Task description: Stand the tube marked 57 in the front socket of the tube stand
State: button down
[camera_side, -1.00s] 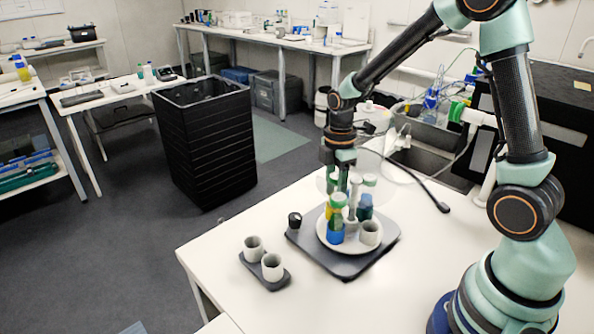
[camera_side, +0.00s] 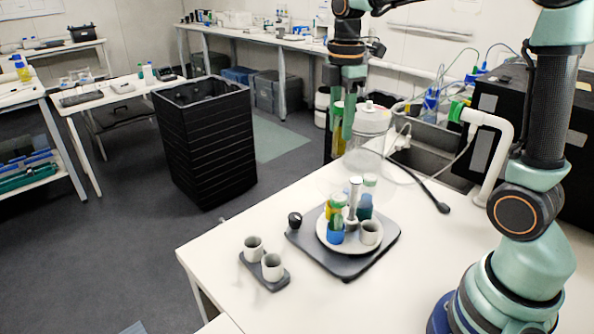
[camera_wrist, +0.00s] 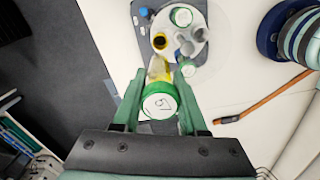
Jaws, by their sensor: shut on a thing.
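My gripper (camera_side: 343,128) is shut on a green-capped tube (camera_side: 338,112) with a yellowish body, held upright high above the bench. In the wrist view the tube's cap (camera_wrist: 160,103) sits between the fingers and carries a dark handwritten mark, hard to read with certainty. The tube stand (camera_side: 250,262) is a small dark base at the bench's front left with two pale round sockets. The front socket (camera_side: 272,267) and the back socket (camera_side: 253,248) look empty.
A round white rack (camera_side: 347,249) on a dark base holds several coloured tubes and a central post; one pale cup (camera_side: 369,233) looks empty. A black knob (camera_side: 295,220) sits at its left. A clear jar (camera_side: 370,125) stands behind.

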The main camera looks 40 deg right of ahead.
notch_tip(320, 180, up, 2)
jog(key=shift+r, duration=0.25)
jog(key=shift+w+a+r, duration=0.1)
jog(key=shift+a+r, duration=0.05)
jog(key=shift+r, duration=0.05)
jog(key=w+a+f+n, duration=0.2)
jog(key=a+f+n, duration=0.1)
jog(key=a+f, duration=0.5)
jog(key=w+a+f+n, duration=0.2)
jog(key=a+f, duration=0.6)
jog(key=a, duration=0.4)
jog(key=shift+w+f+n, duration=0.3)
jog(key=shift+f+n, duration=0.1)
jog(key=shift+a+f, duration=0.1)
jog(key=shift+f, duration=0.35)
jog(key=shift+f, duration=0.35)
jog(key=shift+f, duration=0.25)
dwell(0.4)
jog(key=shift+f, duration=0.35)
